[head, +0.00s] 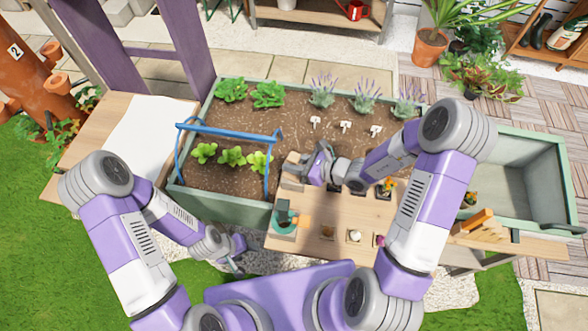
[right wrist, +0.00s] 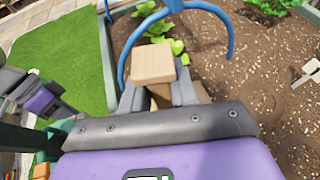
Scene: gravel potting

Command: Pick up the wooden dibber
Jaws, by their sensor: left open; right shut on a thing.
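The wooden dibber (right wrist: 153,63) shows in the right wrist view as a pale block-shaped wooden top between the fingers, with a darker wooden part below it. My right gripper (right wrist: 158,92) is shut on it. In the head view my right gripper (head: 305,170) is at the front edge of the planting bed, by the back of the small wooden table. The dibber's lower part is mostly hidden, and I cannot tell whether it touches anything. My left gripper (head: 238,262) is open and empty, low over the grass and gravel left of the table.
The raised bed (head: 190,195) holds soil, leafy plants, lavender and white labels. A blue hoop frame (head: 228,132) stands close left of my right gripper. The small table (head: 300,245) carries a green-and-orange item (head: 286,217) and small pots. An empty green trough (head: 520,150) stands right.

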